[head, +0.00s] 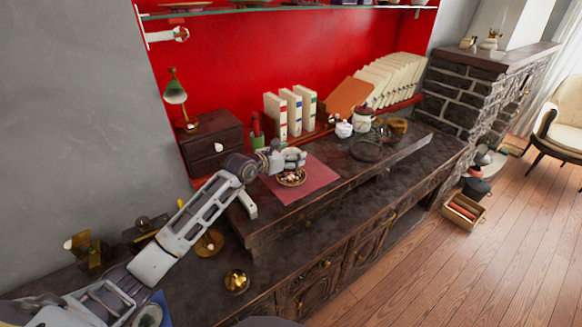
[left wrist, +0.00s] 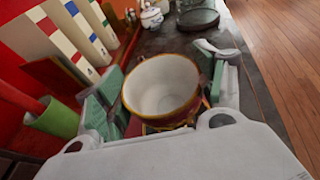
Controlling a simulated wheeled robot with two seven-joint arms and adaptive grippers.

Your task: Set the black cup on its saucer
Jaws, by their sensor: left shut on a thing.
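My left gripper (head: 288,160) is shut on a cup (left wrist: 163,88), with one finger on each side of it. In the left wrist view, the cup is white inside, with a gold rim and a reddish outside; I see no clear black on it. It looks upright. In the head view, the gripper mostly hides the cup. A patterned saucer (head: 291,179) lies on the red mat (head: 312,181), just below the gripper. A gold-brown edge shows under the cup in the left wrist view; I cannot tell whether the cup touches the saucer. My right gripper is out of view.
White binders (head: 291,112) and a green holder (head: 257,138) stand behind the mat. A small dark chest (head: 212,140) stands at left. A white pot (head: 344,129), a lidded jar (head: 363,118) and a glass dish (head: 368,149) stand to the right. A gold pot (head: 237,281) stands in front.

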